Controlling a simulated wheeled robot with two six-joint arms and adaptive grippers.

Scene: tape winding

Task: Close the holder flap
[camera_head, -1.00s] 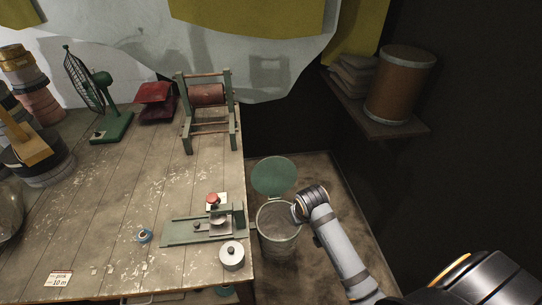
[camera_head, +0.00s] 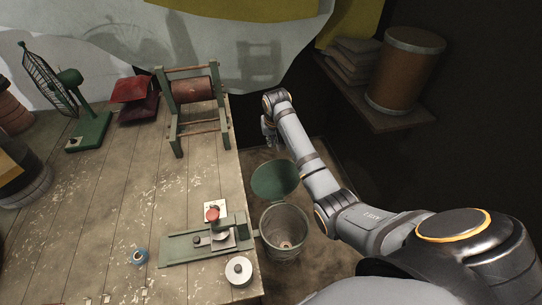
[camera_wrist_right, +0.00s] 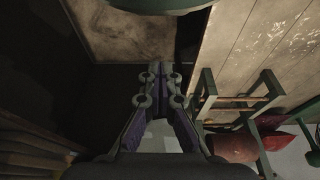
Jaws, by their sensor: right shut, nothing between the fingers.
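The green roll holder (camera_head: 176,131) stands at the back right of the wooden table, with a reddish-brown roll (camera_head: 193,90) between its side posts. It also shows in the right wrist view (camera_wrist_right: 208,98), at the right. I cannot make out clearly which part is its flap or how it stands. My right gripper (camera_head: 269,140) is beyond the table's right edge, to the right of the holder and apart from it. In the right wrist view its fingers (camera_wrist_right: 160,72) are together and empty. My left gripper is out of view.
A metal bin (camera_head: 285,233) with its green lid (camera_head: 275,180) raised stands right of the table. A shelf with a drum (camera_head: 404,70) is at the right.

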